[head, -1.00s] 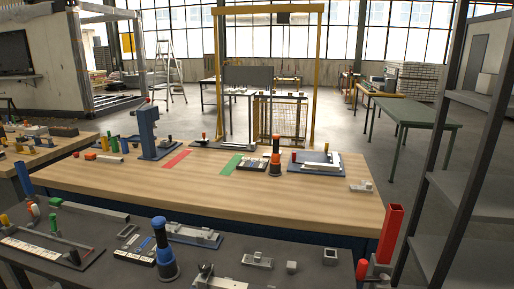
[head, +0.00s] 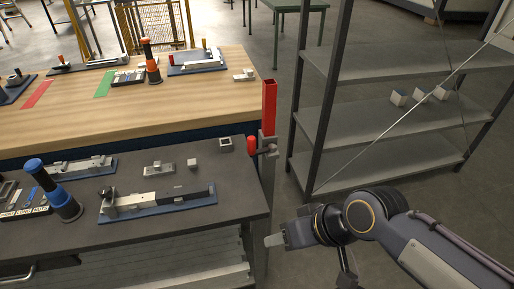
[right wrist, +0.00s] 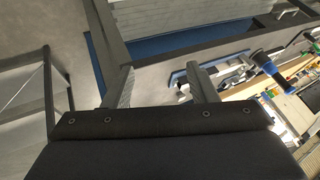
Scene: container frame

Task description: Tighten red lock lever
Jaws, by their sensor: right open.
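The red lock lever (head: 252,145) is a short, rounded red handle. It sits on a grey clamp (head: 268,146) at the right end of the dark workbench, just below an upright red square tube (head: 269,105). My right gripper (head: 272,240) is below the lever in the head view, beside the bench's right end and apart from the lever. In the right wrist view my right gripper (right wrist: 160,76) has its two grey fingers spread, with nothing between them. I cannot make out the lever in that view. My left gripper is not in view.
The dark workbench (head: 130,235) holds a blue-based fixture (head: 160,205), a blue-topped cylinder (head: 50,190) and small metal blocks. A wooden table (head: 120,125) stands behind. A grey shelf rack (head: 390,115) rises on the right. Open floor lies between bench and rack.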

